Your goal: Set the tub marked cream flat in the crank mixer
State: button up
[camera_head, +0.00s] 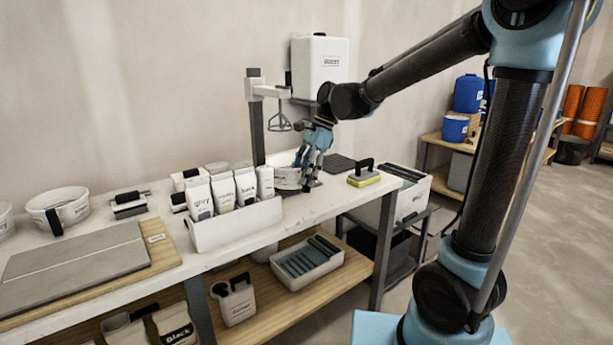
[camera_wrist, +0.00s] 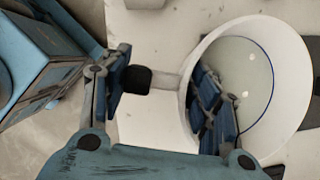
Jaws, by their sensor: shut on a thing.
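My gripper (camera_head: 308,165) reaches down at a white tub (camera_head: 286,178) on the bench by the crank mixer (camera_head: 257,118). In the wrist view one finger of my gripper (camera_wrist: 165,95) is inside the tub (camera_wrist: 283,42) and the other is outside, by the black end of its handle (camera_wrist: 137,79). The gripper is shut on the tub at its wall and handle. The tub has a blue ring inside. I cannot read its marking. The mixer's whisk hangs above and slightly left of the tub. My fingers hide part of the tub.
A white box with grey and other bags (camera_head: 225,230) stands in front of the tub. A yellow sponge float (camera_head: 364,179) and a dark pad (camera_head: 339,163) lie to the right. A white tank (camera_head: 320,68) hangs on the wall.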

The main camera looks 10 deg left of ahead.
jog(key=shift+w+a+f, duration=0.15)
jog(key=shift+w+a, duration=0.5)
jog(key=shift+w, duration=0.3)
jog(key=shift+w+a+f, duration=0.1)
jog(key=shift+w+a, duration=0.55)
jog(key=shift+w, duration=0.3)
jog(key=shift+w+a+f, duration=0.15)
jog(key=shift+w+a, duration=0.5)
jog(key=shift+w, duration=0.3)
jog(key=shift+w+a+f, duration=0.3)
jog(key=shift+w+a, duration=0.15)
jog(key=shift+w, duration=0.15)
jog(key=shift+w+a+f, duration=0.25)
jog(key=shift+w+a, duration=0.15)
jog(key=shift+w, duration=0.2)
jog(key=shift+f, duration=0.9)
jog(key=o, duration=1.6)
jog(key=shift+o, duration=0.2)
